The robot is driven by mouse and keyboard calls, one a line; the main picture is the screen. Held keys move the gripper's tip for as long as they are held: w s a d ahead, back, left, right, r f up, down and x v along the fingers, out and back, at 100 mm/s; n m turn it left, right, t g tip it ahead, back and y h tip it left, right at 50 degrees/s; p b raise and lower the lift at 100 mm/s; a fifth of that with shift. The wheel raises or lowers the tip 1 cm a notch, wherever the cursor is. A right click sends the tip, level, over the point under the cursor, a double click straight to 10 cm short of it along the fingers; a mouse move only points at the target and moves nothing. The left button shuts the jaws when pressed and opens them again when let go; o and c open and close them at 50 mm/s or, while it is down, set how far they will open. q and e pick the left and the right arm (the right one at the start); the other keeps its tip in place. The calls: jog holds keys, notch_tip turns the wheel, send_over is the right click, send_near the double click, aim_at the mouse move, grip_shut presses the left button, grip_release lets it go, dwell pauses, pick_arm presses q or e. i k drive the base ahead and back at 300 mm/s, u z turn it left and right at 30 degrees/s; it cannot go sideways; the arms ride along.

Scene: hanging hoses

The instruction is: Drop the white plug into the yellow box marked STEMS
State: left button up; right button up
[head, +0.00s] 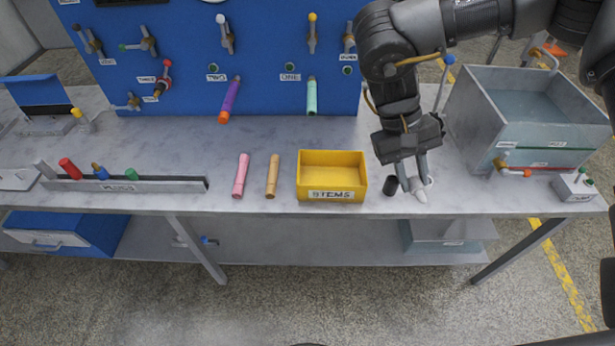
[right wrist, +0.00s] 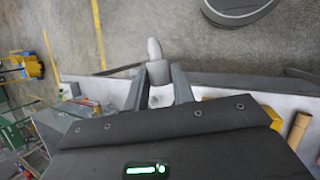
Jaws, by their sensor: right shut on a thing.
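The yellow box (head: 304,193) with the STEMS label on its front stands near the front edge of the table, and its visible inside is empty. My right gripper (head: 413,181) is to the right of the box, pointing down, and is shut on the white plug (head: 421,195). In the right wrist view the plug (right wrist: 154,52) sticks out from between the two fingers of the gripper (right wrist: 158,82). The plug is close over the table's front edge; I cannot tell whether it touches the table. My left gripper is not in view.
Pink (head: 241,175) and tan (head: 273,175) tubes lie left of the box. A grey tank (head: 545,156) stands at the right. A blue panel (head: 270,60) with valves and hanging hoses rises behind.

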aim_at(320, 172)
jog(key=u, duration=2.2)
jog(key=i, duration=1.9)
jog(key=z, duration=2.9)
